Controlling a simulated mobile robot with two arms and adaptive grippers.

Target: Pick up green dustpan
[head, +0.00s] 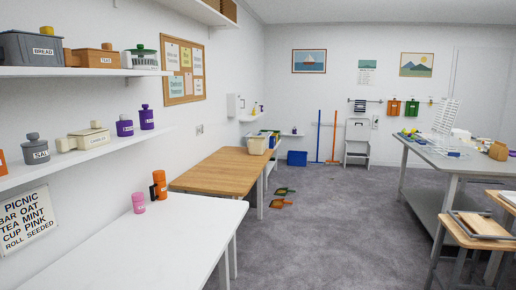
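A green dustpan-like item (411,108) hangs from the rail on the far wall, right of an orange one (394,107). It is small in the head view, so I cannot be sure that it is a dustpan. Two flat items lie on the grey floor past the wooden table: a dark green and orange one (284,191) and an orange one (279,204). They are too small to identify. Neither of my grippers is in view.
A white table (185,235) and a wooden table (222,168) line the left wall. A grey table (458,160) and wooden stools (470,234) stand on the right. A white step stool (357,143) stands below the far rail.

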